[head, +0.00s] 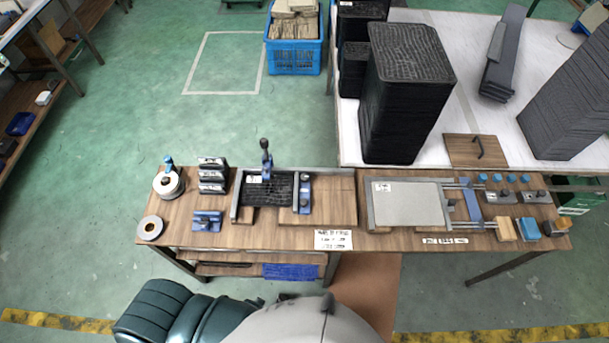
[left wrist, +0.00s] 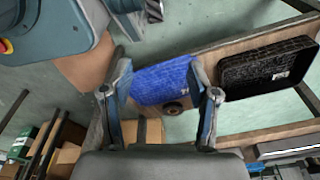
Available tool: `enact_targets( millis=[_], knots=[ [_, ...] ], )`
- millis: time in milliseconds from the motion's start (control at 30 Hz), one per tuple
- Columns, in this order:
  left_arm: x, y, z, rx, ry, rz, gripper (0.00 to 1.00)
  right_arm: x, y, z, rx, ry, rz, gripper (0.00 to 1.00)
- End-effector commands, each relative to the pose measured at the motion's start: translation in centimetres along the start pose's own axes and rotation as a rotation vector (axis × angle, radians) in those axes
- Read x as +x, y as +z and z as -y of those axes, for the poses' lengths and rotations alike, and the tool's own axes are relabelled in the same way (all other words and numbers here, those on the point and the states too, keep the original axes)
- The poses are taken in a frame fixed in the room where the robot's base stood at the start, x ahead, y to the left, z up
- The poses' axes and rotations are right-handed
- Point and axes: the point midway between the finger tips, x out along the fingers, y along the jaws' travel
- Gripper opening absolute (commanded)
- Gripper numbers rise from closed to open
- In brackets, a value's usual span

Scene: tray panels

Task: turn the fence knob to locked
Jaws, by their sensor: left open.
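In the head view, a blue fence bar (head: 304,194) with dark knobs stands at the right side of a dark ribbed panel (head: 267,190) in a frame on the left bench. My right gripper is not in view.
In the left wrist view, a blue bin (left wrist: 163,80) and a black tray (left wrist: 268,65) lie beyond the fingers. In the head view, a tape roll (head: 150,228), clamps (head: 212,176) and small blocks (head: 528,228) crowd the benches. Tall dark stacks (head: 405,95) stand behind.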

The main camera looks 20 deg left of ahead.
Motion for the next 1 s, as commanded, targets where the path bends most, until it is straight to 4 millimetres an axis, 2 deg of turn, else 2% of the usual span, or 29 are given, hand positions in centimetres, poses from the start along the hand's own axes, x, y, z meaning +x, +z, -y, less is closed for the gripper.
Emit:
enact_targets(
  millis=[33, 100, 200, 400, 667, 767, 800, 900, 1000],
  knots=[
    [-2.1, -2.8, 0.1, -0.003, -0.001, -0.024, 0.60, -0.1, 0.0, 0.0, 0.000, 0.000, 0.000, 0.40],
    [-5.3, -6.0, 0.3, -0.008, -0.004, -0.043, 0.60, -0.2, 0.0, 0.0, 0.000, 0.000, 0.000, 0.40],
    [-10.2, -9.5, 0.6, -0.013, -0.007, -0.067, 0.60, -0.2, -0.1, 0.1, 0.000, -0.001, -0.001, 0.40],
    [-18.1, -13.1, 0.9, -0.020, -0.011, -0.099, 0.60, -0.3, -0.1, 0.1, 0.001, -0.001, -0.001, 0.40],
    [-26.2, -15.6, 0.7, -0.026, 0.000, -0.136, 0.60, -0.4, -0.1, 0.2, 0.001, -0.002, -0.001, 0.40],
    [-29.5, -17.1, 0.1, -0.024, 0.022, -0.157, 0.60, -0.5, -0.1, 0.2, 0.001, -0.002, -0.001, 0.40],
    [-30.9, -18.1, -0.6, -0.021, 0.045, -0.168, 0.60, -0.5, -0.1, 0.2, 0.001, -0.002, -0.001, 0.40],
    [-32.2, -20.4, -2.3, -0.010, 0.097, -0.174, 0.60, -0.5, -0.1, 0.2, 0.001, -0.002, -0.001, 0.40],
    [-32.6, -22.4, -3.8, 0.005, 0.141, -0.171, 0.60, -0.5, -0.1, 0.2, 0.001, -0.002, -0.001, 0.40]
  ],
)
